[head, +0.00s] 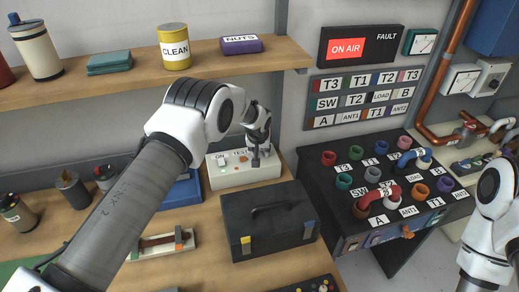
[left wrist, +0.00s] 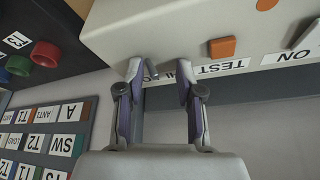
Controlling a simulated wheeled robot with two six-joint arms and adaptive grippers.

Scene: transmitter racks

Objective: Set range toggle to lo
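The white box (head: 240,172) with ON and TEST labels stands on the workbench, against the wall. My left gripper (head: 257,160) is over the right part of its front in the head view and hides what is there. In the left wrist view the box (left wrist: 200,22) is upside down. A small metal toggle lever (left wrist: 152,70) stands out between the fingertips of my left gripper (left wrist: 161,70), closer to the left finger. The fingers are apart. The label by the lever is mostly covered, so its setting is not readable. My right arm is at the right edge; its gripper is not visible.
A black toolbox (head: 270,222) stands in front of the white box. The dark patch console (head: 340,200) with coloured sockets is to the right. A wooden shelf (head: 130,84) with cans runs above. An orange button (left wrist: 222,47) sits near the fingers.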

